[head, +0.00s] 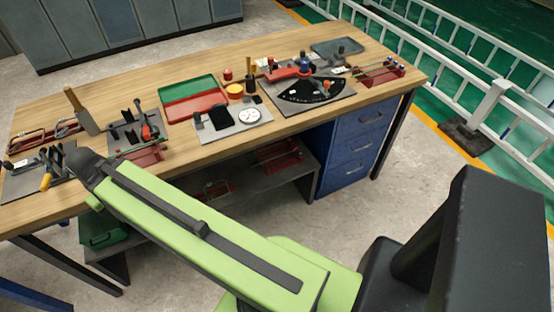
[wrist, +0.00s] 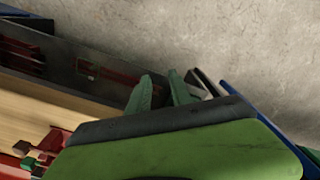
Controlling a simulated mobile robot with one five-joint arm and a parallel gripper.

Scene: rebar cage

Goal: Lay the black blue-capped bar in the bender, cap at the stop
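The bender (head: 312,90), a dark plate with a black fan-shaped scale, a red arm and a blue-topped part, stands toward the right end of the wooden table. I cannot pick out the black blue-capped bar for certain. Bars lie in a red rack (head: 378,74) right of the bender and in another red rack (head: 138,157) at the table's front left. My gripper (wrist: 161,92) shows two green fingers standing apart with nothing between them. It is hidden behind my arm in the head view, toward the front left of the table and far from the bender.
A gauge board (head: 232,122), a red tray (head: 193,106) and a green tray (head: 187,88) lie mid-table. A hammer (head: 82,110) stands upright at the left. A blue drawer cabinet (head: 350,145) and a low shelf are underneath. White railings (head: 490,103) run along the right.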

